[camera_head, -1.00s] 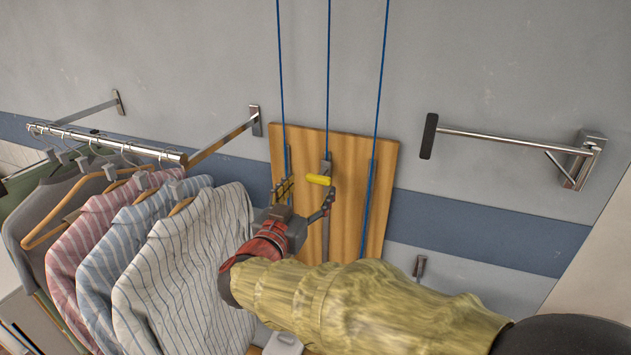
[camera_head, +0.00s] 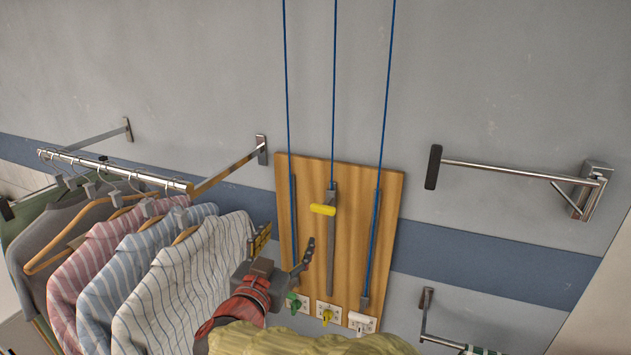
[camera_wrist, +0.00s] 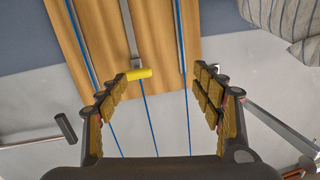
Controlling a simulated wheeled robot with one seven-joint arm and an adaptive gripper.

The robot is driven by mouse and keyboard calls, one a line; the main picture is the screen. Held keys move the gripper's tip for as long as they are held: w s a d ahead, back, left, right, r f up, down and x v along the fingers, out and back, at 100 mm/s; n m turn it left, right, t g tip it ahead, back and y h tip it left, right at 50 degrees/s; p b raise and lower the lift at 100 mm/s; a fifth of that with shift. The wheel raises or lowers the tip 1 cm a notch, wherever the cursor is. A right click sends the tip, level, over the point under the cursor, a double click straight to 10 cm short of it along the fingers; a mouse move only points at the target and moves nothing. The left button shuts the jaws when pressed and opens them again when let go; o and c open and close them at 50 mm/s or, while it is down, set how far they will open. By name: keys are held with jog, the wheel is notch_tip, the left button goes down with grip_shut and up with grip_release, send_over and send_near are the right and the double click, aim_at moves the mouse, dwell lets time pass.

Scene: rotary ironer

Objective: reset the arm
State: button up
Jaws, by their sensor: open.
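My gripper (camera_head: 284,250) is open and empty in the head view, in front of the lower left part of the wooden board. In the wrist view its two padded fingers (camera_wrist: 165,92) stand apart, with nothing held between them. A yellow handle (camera_head: 323,209) sits on the middle slot of the board, up and to the right of my gripper and apart from it. In the wrist view the yellow handle (camera_wrist: 138,74) lies beyond the fingers, near the left one. My arm's yellow sleeve covers the bottom of the head view.
Striped shirts (camera_head: 190,275) hang on a rail (camera_head: 110,170) at left. A wall bracket (camera_head: 510,173) juts out at right.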

jog(key=s+a+f+n+g+y, duration=0.25)
jog(key=a+f+y, duration=0.2)
jog(key=a, duration=0.25)
jog(key=s+a+f+n+g+y, duration=0.25)
jog(key=a+f+y, duration=0.2)
jog(key=a, duration=0.25)
jog(key=s+d+f+n+g+y+b, duration=0.2)
jog(key=s+d+f+n+g+b, duration=0.15)
jog(key=s+f, duration=0.35)
jog(key=s+d+f+m+g+h+b, duration=0.1)
jog(key=s+d+f+b, duration=0.3)
jog(key=d, duration=0.8)
jog(key=s+d+f+m+h+b, duration=0.2)
jog(key=s+d+f+h+b, duration=0.2)
jog(key=d, duration=0.9)
jog(key=s+d+f+m+g+h+b, duration=0.1)
jog(key=s+d+f+b, duration=0.3)
jog(key=d, duration=0.8)
jog(key=s+h+b, duration=0.1)
jog(key=s+b, duration=0.1)
jog(key=s, duration=0.1)
jog(key=shift+d+m+g+b, duration=0.35)
